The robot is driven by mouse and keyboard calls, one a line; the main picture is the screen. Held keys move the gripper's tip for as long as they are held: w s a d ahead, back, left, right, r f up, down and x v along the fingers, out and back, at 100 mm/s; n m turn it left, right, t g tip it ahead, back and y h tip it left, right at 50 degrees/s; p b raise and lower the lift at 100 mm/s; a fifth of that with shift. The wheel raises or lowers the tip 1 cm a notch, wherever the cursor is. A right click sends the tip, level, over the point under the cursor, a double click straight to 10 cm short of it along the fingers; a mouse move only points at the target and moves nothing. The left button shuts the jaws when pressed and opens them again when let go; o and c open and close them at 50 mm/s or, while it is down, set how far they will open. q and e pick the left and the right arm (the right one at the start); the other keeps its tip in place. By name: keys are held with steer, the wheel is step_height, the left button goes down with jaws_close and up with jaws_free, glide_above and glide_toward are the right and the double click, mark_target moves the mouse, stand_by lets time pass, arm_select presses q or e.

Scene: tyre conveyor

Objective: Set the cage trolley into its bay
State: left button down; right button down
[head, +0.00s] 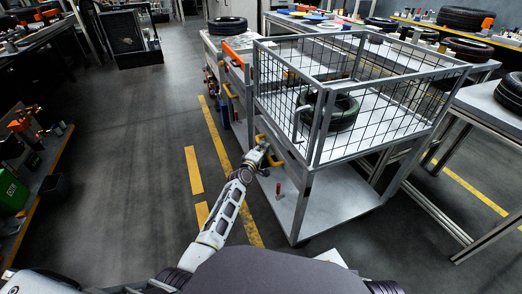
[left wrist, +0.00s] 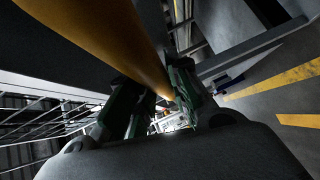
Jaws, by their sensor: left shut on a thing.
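The cage trolley (head: 325,205) stands right of centre in the head view. It has grey posts, wire mesh sides, an upper deck and a bare-looking lower shelf. A dark tyre (head: 345,121) lies on the upper deck inside the mesh. My left gripper (head: 265,150) is at the trolley's near left side, shut on its yellow-orange handle (head: 258,138). In the left wrist view the handle (left wrist: 112,38) runs between the two dark green fingers of the gripper (left wrist: 155,102). My right gripper is not in view. I cannot tell which floor area is the bay.
Another cart (head: 228,45) with a tyre on top stands just behind the trolley. A grey table frame (head: 480,105) stands close on the right. Yellow floor lines (head: 193,170) run along the left. Open floor (head: 125,140) lies further left, before a low shelf (head: 45,170).

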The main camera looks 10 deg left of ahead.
arm_select(q)
steer(key=shift+d, duration=0.3)
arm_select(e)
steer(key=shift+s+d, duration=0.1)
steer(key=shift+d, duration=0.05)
arm_select(q)
steer(key=c, duration=1.3)
jaws_free()
steer(key=shift+w+d, duration=0.1)
steer(key=shift+w, duration=0.1)
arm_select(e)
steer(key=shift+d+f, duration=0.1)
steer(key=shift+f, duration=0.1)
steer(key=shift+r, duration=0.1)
arm_select(q)
steer(key=shift+s+a, duration=0.1)
steer(key=shift+a, duration=0.1)
